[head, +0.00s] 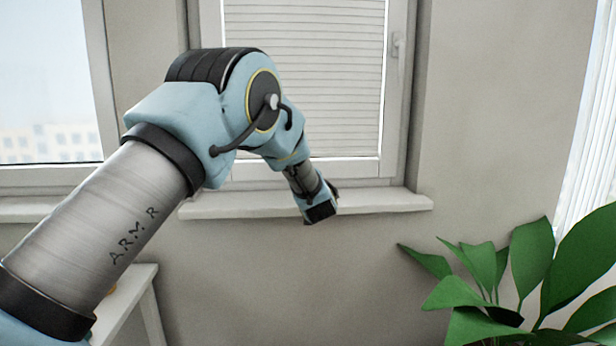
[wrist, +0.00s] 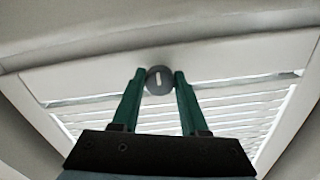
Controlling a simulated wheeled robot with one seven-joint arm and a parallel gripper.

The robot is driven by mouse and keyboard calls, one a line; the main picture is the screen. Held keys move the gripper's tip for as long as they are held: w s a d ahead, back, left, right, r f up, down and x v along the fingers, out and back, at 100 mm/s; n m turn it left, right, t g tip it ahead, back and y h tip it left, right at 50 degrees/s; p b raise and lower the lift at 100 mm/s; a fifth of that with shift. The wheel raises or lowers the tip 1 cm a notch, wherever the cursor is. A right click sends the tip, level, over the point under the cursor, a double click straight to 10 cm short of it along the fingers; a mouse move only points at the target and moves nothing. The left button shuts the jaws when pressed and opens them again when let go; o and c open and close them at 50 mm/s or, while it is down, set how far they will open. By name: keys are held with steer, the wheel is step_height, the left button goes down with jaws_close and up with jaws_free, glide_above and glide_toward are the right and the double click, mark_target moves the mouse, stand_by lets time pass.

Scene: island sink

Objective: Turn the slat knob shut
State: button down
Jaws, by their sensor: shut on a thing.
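The slat knob (wrist: 160,80) is a round dark grey disc with a short white mark on its face. In the wrist view it sits on the pale frame at the edge of the blind (wrist: 240,118). The white mark stands nearly upright in that view. My gripper (wrist: 160,78) has its two green fingers on either side of the knob, shut on it. In the head view my gripper's end is at the window sill (head: 375,201), and the knob is hidden there. The blind (head: 330,100) shows closely stacked slats; in the wrist view bright gaps show between them.
A window handle (head: 396,45) is on the right of the window frame. A leafy green plant (head: 535,265) stands at the lower right. A white table (head: 135,300) is at the lower left. Bare wall lies below the sill.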

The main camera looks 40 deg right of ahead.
steer(key=shift+c, duration=2.1)
jaws_free()
steer(key=b+v, duration=0.2)
steer(key=v, duration=0.9)
steer(key=shift+b, duration=0.35)
steer(key=shift+w, duration=0.1)
